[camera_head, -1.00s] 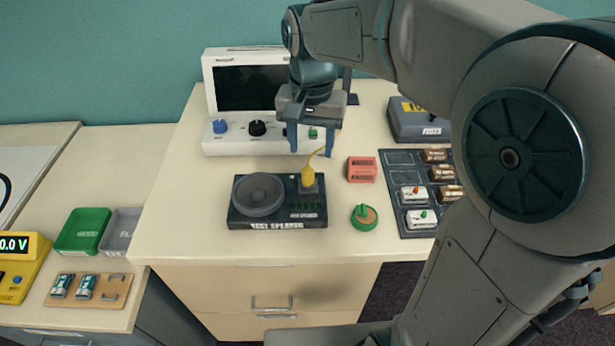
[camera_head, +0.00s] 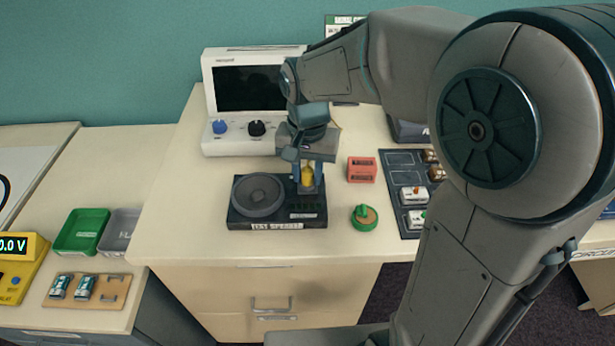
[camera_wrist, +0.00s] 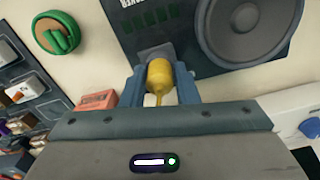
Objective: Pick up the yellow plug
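The yellow plug (camera_head: 307,175) stands upright on the right part of the black test speaker (camera_head: 290,222), at a small grey socket block. In the wrist view the plug (camera_wrist: 160,73) sits between my two blue fingers, with its thin yellow cable towards the gripper body. My gripper (camera_head: 308,186) is low over the speaker, pointing down. Its fingers (camera_wrist: 161,78) lie close against both sides of the plug, with no clear gap, and look shut on it. The fingers partly hide the plug in the head view.
A white oscilloscope (camera_head: 222,140) stands behind the speaker. A red block (camera_head: 362,169) and a green round part (camera_head: 363,217) are to the right, beside a dark tray (camera_head: 397,159) with several small modules. The table front is clear.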

